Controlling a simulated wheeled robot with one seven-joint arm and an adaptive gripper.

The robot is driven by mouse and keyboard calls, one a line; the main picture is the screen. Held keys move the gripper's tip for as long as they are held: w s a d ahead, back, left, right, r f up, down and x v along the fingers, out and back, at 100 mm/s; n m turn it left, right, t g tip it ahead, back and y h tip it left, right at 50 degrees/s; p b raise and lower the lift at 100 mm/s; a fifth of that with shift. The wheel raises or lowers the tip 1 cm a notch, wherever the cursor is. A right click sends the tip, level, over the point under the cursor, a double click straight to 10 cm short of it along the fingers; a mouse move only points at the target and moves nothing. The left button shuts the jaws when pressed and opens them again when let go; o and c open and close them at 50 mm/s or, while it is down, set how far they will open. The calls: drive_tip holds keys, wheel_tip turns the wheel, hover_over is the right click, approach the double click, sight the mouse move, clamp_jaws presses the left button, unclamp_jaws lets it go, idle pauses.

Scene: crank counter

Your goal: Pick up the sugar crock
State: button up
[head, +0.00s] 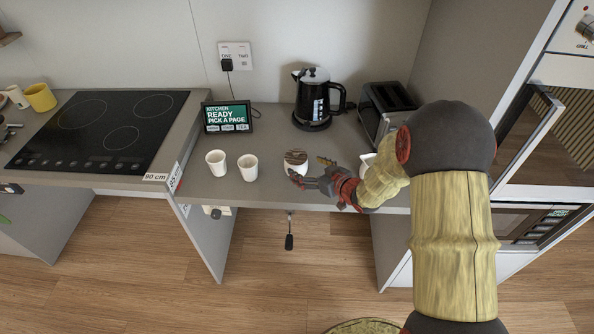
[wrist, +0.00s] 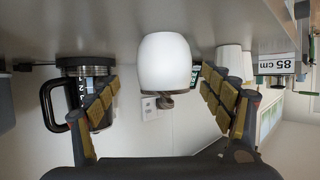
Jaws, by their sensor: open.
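The sugar crock (head: 296,156) appears to be the small white pot with a dark brown lid near the counter's front edge, right of two white cups. My gripper (head: 307,168) reaches in from the right, with its fingers apart at the crock's near right side. In the wrist view, which is upside down, the white crock (wrist: 165,62) stands between the spread fingertips of my gripper (wrist: 160,76), with gaps on both sides. Its lid (wrist: 168,98) shows below it in that picture. I see no finger touching the crock.
Two white cups (head: 216,162) (head: 248,167) stand left of the crock. A small screen (head: 227,117), a black kettle (head: 313,98) and a toaster (head: 384,105) are behind. Another white object (head: 366,163) is partly hidden by my arm. A black crank (head: 289,241) hangs below the counter edge.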

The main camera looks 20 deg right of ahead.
drive_tip(key=x, duration=0.2)
drive_tip(key=b+x, duration=0.1)
drive_tip(key=x, duration=0.1)
drive_tip(key=b+x, duration=0.1)
drive_tip(key=x, duration=0.1)
drive_tip(key=shift+s+a+f, duration=0.15)
drive_tip(key=shift+a, duration=0.2)
drive_tip(key=shift+c, duration=1.2)
drive_tip(key=c, duration=1.1)
drive_tip(key=shift+c, duration=0.6)
